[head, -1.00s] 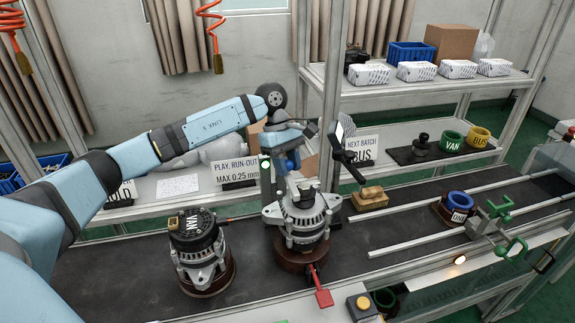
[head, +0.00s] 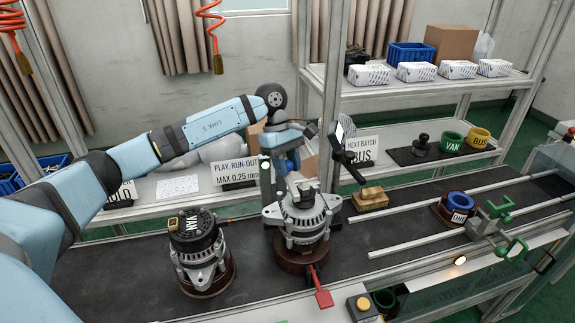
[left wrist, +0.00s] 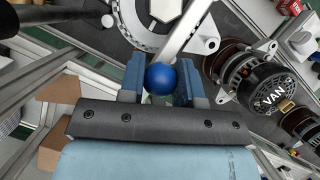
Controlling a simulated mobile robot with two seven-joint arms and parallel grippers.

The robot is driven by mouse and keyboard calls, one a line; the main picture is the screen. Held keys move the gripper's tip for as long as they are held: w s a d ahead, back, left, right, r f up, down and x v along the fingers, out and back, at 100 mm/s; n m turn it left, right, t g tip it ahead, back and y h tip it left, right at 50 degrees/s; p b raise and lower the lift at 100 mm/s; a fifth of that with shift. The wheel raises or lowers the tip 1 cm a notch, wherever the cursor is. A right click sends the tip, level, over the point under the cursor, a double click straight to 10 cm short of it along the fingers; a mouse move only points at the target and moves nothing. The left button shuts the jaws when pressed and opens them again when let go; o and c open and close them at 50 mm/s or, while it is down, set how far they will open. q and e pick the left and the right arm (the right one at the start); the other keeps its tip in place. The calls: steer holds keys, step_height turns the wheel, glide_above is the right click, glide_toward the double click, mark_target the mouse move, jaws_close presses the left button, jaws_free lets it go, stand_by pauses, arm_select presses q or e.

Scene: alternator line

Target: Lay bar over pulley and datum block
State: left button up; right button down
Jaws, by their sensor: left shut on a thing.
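My left gripper (head: 290,162) is above and behind the middle alternator (head: 303,217). In the left wrist view the left gripper (left wrist: 160,82) is shut on a blue ball knob (left wrist: 160,79). A pale straight bar (left wrist: 183,35) runs away from beside the knob; how they join is hidden. The alternator's pulley cannot be told clearly in either view. A tan block (head: 370,198), perhaps the datum block, sits right of the alternator on the dark bench. My right gripper is not in view.
A VAN alternator (head: 198,250) stands to the left. A red-handled lever (head: 322,297) sticks out in front of the middle one. A dark upright arm (head: 347,155) stands close to the right of my gripper.

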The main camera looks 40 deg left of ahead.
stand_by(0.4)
arm_select(q)
steer(key=shift+r+p, duration=1.3)
steer(key=shift+r, duration=2.2)
